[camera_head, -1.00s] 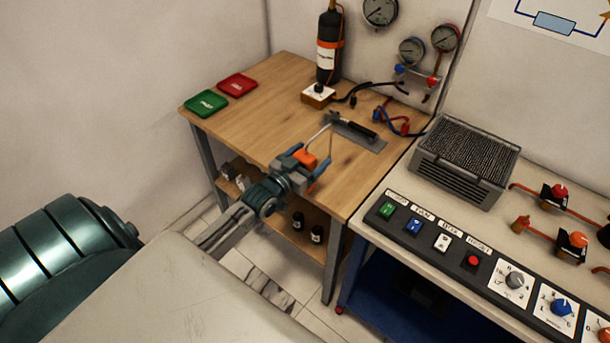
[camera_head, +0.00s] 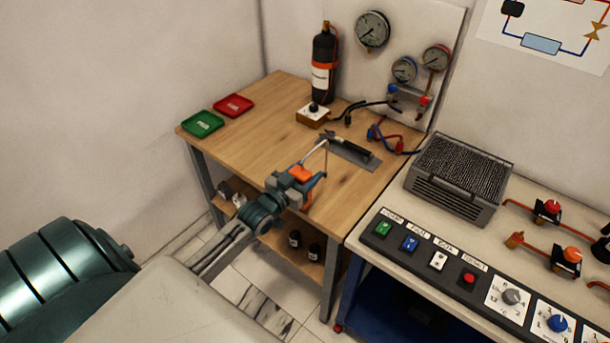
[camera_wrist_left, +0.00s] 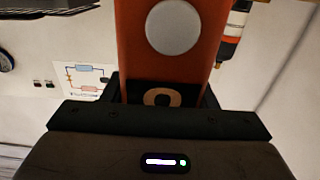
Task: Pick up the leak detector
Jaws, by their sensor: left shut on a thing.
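The leak detector (camera_head: 301,174) has an orange body and a thin, bent light probe that reaches up and over toward the back of the table. My left gripper (camera_head: 308,183) is shut on its body, near the front edge of the wooden table. In the left wrist view, the detector's orange body (camera_wrist_left: 196,48), with a round grey disc on it, stands up between the jaws. The fingers hide part of the body in the head view. I cannot tell whether it touches the table. My right gripper is not in view.
A black-handled tool (camera_head: 350,145) lies on a grey mat (camera_head: 371,162) behind the detector. Green (camera_head: 203,123) and red (camera_head: 233,105) trays lie at the back left. A dark cylinder (camera_head: 324,65) and hoses stand behind. A control bench (camera_head: 345,262) adjoins at right. The table's left-middle is clear.

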